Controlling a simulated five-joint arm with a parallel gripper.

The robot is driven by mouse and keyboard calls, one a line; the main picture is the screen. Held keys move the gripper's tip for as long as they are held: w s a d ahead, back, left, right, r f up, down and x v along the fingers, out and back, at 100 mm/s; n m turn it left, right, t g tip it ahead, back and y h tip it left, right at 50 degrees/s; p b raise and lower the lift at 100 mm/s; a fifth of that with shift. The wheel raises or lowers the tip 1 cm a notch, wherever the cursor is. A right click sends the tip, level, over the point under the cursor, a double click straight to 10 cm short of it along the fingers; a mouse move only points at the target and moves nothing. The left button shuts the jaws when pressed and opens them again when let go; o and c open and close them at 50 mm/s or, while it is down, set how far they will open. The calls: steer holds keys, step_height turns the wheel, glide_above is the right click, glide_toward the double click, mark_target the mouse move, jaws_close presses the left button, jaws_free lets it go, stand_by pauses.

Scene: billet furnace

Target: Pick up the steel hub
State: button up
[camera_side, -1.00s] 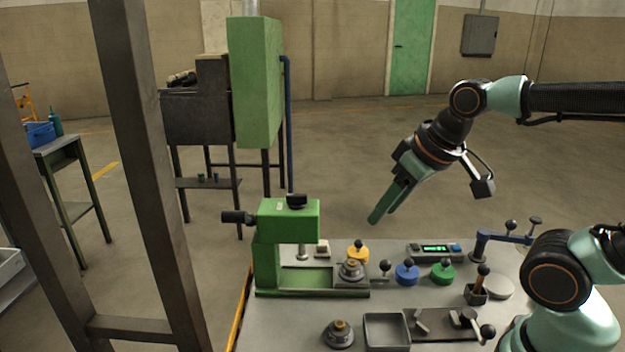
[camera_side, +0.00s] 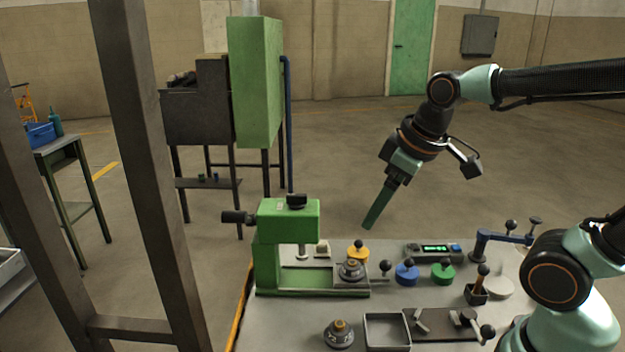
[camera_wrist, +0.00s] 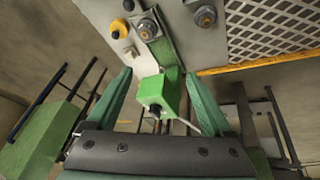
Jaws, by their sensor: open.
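Two similar grey round metal pieces with brass-coloured centres are in view; I cannot tell which is the steel hub. One hub-like piece (camera_side: 340,334) stands on the bench at the front left, and it shows near the top of the wrist view (camera_wrist: 205,16). The other hub-like piece (camera_side: 351,270) sits on the base of the green press (camera_side: 288,222), and the wrist view shows it at top centre (camera_wrist: 147,29). My gripper (camera_side: 369,225) is open and empty in the air above and behind the bench. In the wrist view its fingers (camera_wrist: 158,73) stand apart, with the press between them.
Yellow (camera_side: 358,254), blue (camera_side: 407,275) and green (camera_side: 443,273) knobbed pieces stand on the bench (camera_side: 290,325). An empty grey tray (camera_side: 387,332) is at the front, beside a dark lever plate (camera_side: 455,325). The tall green furnace body (camera_side: 257,85) stands behind, left.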

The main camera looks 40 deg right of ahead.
steer(key=w+d+f+n+g, duration=0.25)
steer(key=w+n, duration=0.25)
steer(key=n, duration=0.3)
steer(key=n+g, duration=0.2)
steer(key=n, duration=0.6)
glide_above(352, 262)
steer(key=f, duration=1.1)
steer(key=shift+s+a+f, duration=0.15)
steer(key=shift+s+f, duration=0.05)
steer(key=shift+f, duration=0.2)
steer(key=shift+w+d+f, duration=0.1)
steer(key=shift+f, duration=1.35)
steer(key=shift+w+d+f, duration=0.1)
steer(key=shift+f, duration=1.3)
steer(key=shift+c, duration=0.2)
jaws_close()
